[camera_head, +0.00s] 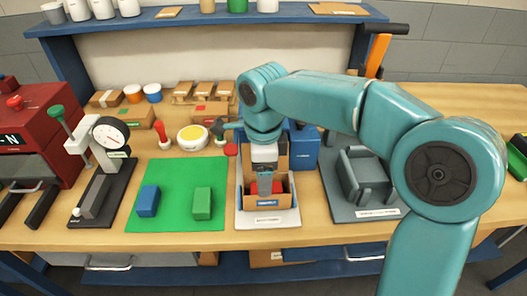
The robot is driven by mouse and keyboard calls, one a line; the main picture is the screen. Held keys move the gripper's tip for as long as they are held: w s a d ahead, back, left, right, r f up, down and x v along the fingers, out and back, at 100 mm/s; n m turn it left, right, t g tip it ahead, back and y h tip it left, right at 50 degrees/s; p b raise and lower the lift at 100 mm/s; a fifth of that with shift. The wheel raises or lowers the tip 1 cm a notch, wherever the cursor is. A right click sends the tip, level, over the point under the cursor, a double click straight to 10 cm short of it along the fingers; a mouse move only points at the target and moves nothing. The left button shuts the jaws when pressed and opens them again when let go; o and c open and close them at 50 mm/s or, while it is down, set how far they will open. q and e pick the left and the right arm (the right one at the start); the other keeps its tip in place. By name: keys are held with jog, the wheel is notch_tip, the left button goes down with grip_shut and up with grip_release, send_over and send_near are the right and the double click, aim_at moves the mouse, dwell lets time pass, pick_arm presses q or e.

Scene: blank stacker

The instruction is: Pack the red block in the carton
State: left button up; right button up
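The red block (279,187) is inside the open cardboard carton (267,202). Red shows on both sides of my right gripper (265,188), which reaches down into the carton from above. A finger of the gripper covers the middle of the block. I cannot tell whether the fingers grip it or stand apart from it. The carton stands on a pale board (285,220) at the front middle of the bench, with its flaps up. My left gripper is not in view.
A green mat (176,216) to the left holds a blue block (148,201) and a green block (202,203). A dial gauge stand (106,137) is farther left. A grey vise-like fixture (363,175) stands to the right. Small boxes and tins line the back.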

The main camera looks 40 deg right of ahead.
notch_tip(320, 180, up, 16)
jog(key=p, duration=0.3)
jog(key=shift+p, duration=0.3)
jog(key=shift+s+a+f, duration=0.1)
jog(key=shift+s+f, duration=0.05)
